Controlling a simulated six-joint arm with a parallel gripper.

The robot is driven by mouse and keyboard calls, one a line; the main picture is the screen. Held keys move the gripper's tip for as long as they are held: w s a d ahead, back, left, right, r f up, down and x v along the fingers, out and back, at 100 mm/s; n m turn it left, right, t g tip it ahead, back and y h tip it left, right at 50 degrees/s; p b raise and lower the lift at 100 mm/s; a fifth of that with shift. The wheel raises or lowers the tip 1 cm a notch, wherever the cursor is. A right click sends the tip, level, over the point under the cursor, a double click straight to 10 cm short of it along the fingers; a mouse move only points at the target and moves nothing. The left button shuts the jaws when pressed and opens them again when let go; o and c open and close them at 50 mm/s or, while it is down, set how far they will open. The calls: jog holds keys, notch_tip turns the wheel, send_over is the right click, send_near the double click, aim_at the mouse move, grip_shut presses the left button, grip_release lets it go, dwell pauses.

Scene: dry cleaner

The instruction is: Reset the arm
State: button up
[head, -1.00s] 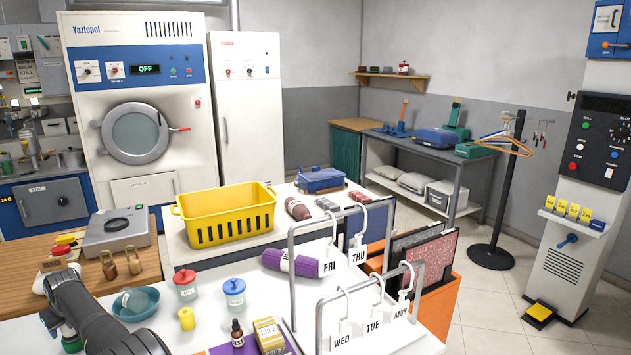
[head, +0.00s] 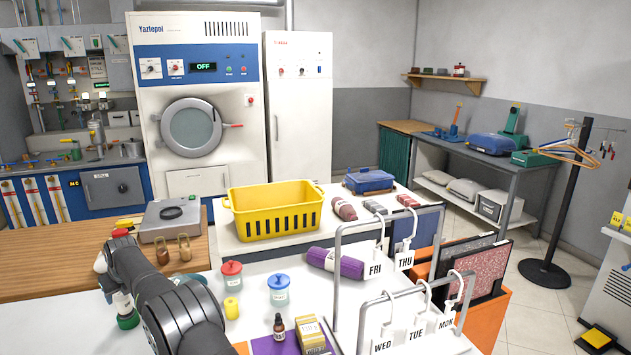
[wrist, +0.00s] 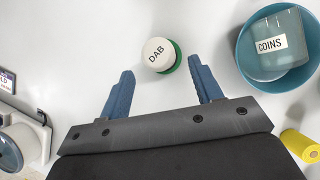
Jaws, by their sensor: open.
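My gripper (wrist: 160,72) is open and empty in the wrist view, its two blue fingers spread above the white tabletop. A white-topped, green-based container marked DAB (wrist: 157,52) stands just beyond the fingertips, apart from both. In the head view my dark arm runs from the bottom middle up and left over the counter. My gripper's fingers cannot be made out there. A green-based item (head: 128,320) shows left of the arm.
A teal bowl (wrist: 252,72) holds a container marked COINS (wrist: 284,32). A yellow cylinder (wrist: 301,147) lies near the gripper. Red-lidded (head: 232,277) and blue-lidded (head: 278,291) jars, a dropper bottle (head: 279,327) and a grey rack (head: 337,270) stand right of the arm.

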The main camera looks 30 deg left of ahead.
aim_at(123, 301)
jog(key=w+v, duration=0.1)
jog(key=v, duration=0.4)
jog(key=x, duration=0.7)
jog(key=s+x, duration=0.1)
jog(key=x, duration=0.3)
jog(key=shift+a+f, duration=0.1)
jog(key=shift+f, duration=0.1)
notch_tip(123, 301, up, 4)
jog(key=shift+r, duration=0.2)
jog(key=shift+w+d+r, duration=0.3)
jog(key=shift+w+d, duration=0.2)
jog(key=shift+d, duration=0.05)
